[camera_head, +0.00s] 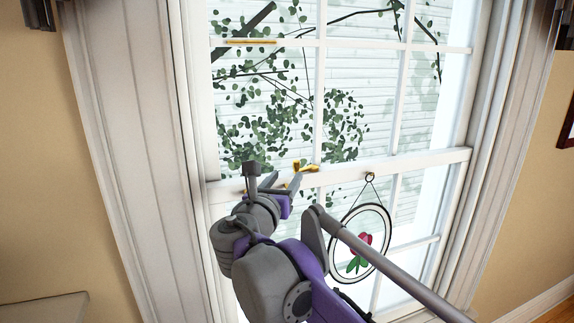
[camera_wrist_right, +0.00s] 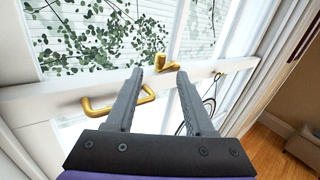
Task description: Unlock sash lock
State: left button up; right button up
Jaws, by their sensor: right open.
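The gold sash lock (camera_head: 306,167) sits on top of the white meeting rail (camera_head: 418,160) of the window. It also shows in the right wrist view (camera_wrist_right: 166,66), just beyond and between my fingertips, with a short lever sticking up. My right gripper (camera_head: 285,180) is open and empty in front of the rail, slightly left of and below the lock in the head view. In the wrist view its two grey fingers (camera_wrist_right: 160,74) point at the lock, apart from each other. I cannot tell whether they touch it. My left gripper is not in view.
A gold pull handle (camera_wrist_right: 119,106) sticks out from the rail beside my left finger in the wrist view. A round ornament with a red flower (camera_head: 361,243) hangs from the rail, partly behind my arm. A thin gold bar (camera_head: 250,41) is higher up on the window.

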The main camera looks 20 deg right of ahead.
aim_at(296, 165)
jog(key=p+x, duration=0.1)
jog(key=x, duration=0.8)
jog(key=shift+w+d, duration=0.2)
jog(key=shift+d, duration=0.05)
grip_shut()
